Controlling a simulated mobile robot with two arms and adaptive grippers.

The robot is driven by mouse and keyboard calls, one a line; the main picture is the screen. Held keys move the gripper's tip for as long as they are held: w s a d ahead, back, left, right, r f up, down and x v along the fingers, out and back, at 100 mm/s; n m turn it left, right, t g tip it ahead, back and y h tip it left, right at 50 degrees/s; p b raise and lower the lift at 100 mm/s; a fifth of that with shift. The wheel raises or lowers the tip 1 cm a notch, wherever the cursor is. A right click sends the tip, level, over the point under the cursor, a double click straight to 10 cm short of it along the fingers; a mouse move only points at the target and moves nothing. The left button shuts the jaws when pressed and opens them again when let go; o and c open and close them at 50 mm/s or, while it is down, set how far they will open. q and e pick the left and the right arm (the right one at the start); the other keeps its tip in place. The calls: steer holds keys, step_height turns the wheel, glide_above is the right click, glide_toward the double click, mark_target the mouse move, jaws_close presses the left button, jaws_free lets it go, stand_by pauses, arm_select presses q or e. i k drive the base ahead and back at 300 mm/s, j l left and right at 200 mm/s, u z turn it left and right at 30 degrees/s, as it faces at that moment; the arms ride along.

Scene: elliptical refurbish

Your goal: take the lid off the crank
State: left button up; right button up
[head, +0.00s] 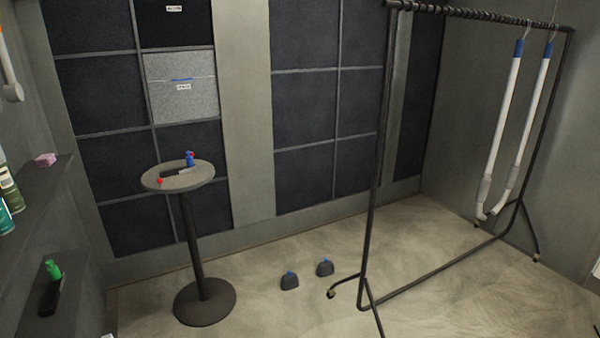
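I cannot clearly pick out a crank or its lid. On the round table (150,181) lies a small dark flat piece (176,173), with a blue bottle-like thing with a red top (190,159) standing beside or on it. A small red piece (160,181) lies near the table's front left edge. Neither of my grippers is in view.
A black wheeled rack (368,230) stands at right, with two white blue-topped poles (505,110) hanging from it. Left shelves hold a pink block (46,160), cans (10,185) and a green-topped thing (53,270). A grey box (182,100) sits in the wall shelving. The front floor is clear.

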mark_target(189, 159)
steer(key=i+l+u, duration=0.1)
steer(key=i+u, duration=0.25)
steer(key=i+l+u, duration=0.15)
steer(key=u, duration=0.2)
steer(key=i+l+u, duration=0.2)
steer(key=u, duration=0.2)
steer(key=i+l+u, duration=0.1)
steer(key=i, duration=0.55)
